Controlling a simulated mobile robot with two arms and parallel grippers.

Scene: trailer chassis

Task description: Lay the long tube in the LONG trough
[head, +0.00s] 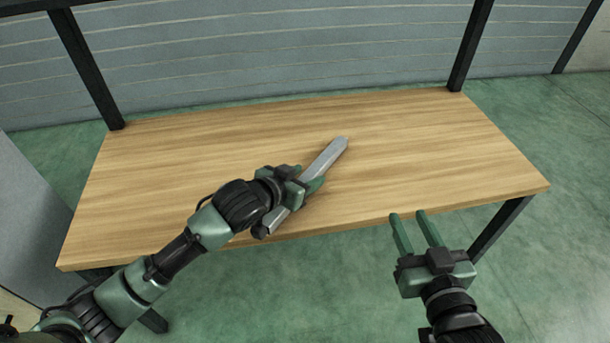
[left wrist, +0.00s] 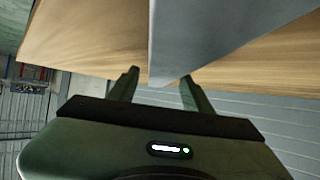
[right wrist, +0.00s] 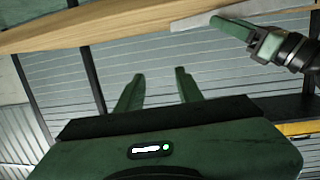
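The long tube (head: 328,158) is a grey, straight-sided bar lying slantwise on the wooden table, with its far end toward the table's middle and a dark piece at its near end by the front edge. My left gripper (head: 312,180) is over the tube's middle part, its fingers spread and close to it. In the left wrist view the tube (left wrist: 205,40) fills the upper right, its edge near the fingertips; I cannot tell whether they touch it. My right gripper (head: 411,216) is open and empty in front of the table's edge. No trough is in view.
The table (head: 430,140) is bare around the tube, with free room left, right and behind. Dark posts (head: 470,45) stand at its back corners before a grey slatted wall. A grey panel (head: 30,210) stands at the left.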

